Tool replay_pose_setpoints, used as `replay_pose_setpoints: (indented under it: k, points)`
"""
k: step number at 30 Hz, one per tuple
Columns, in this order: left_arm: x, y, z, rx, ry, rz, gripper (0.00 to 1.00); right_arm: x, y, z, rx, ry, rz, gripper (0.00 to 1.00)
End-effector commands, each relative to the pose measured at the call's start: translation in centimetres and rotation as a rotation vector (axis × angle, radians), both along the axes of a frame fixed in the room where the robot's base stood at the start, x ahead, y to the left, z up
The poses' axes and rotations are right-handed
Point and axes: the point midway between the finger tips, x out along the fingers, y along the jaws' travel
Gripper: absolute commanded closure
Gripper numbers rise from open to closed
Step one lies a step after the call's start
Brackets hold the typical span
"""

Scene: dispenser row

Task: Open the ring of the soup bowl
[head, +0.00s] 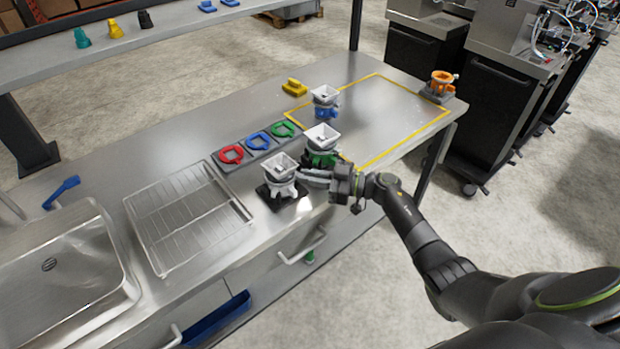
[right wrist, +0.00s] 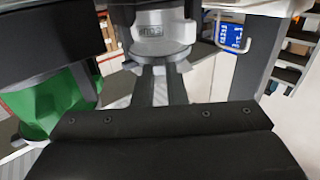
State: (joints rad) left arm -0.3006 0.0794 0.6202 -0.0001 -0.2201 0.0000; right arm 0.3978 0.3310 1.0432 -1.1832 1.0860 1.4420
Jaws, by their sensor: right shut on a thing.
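A white square bowl (head: 281,164) with a grey-white body and ring stands on a black base (head: 268,193) near the table's front edge. In the right wrist view its body (right wrist: 158,18) carries a small upside-down label that seems to read soup. My right gripper (head: 306,179) reaches this unit from its right side. In the right wrist view the fingers (right wrist: 160,78) are shut on the grey ring's tab (right wrist: 159,56), below the body. The fingers partly hide the tab. I cannot tell how far the ring is turned. My left gripper is not in view.
A bowl on a green body (head: 320,159) stands close behind my gripper, and one on a blue body (head: 326,111) farther back. Red (head: 231,154), blue and green rings lie in a grey holder. A wire rack (head: 190,216) and sink (head: 62,272) are left. The yellow-taped area (head: 385,110) has free room.

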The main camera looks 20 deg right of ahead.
Motion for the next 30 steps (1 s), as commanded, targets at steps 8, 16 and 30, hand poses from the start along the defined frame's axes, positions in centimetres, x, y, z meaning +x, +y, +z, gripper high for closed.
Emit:
replay_pose_setpoints:
  k: [8,16,30]
  points:
    - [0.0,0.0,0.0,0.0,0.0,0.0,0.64,0.0,0.0,-0.1,-0.002,0.001,-0.001,0.65]
    - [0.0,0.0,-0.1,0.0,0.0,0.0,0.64,-0.1,-0.2,-0.1,-0.001,0.001,-0.001,0.65]
    - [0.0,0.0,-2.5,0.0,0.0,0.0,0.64,-5.1,-8.1,-0.5,-0.008,0.003,-0.002,0.65]
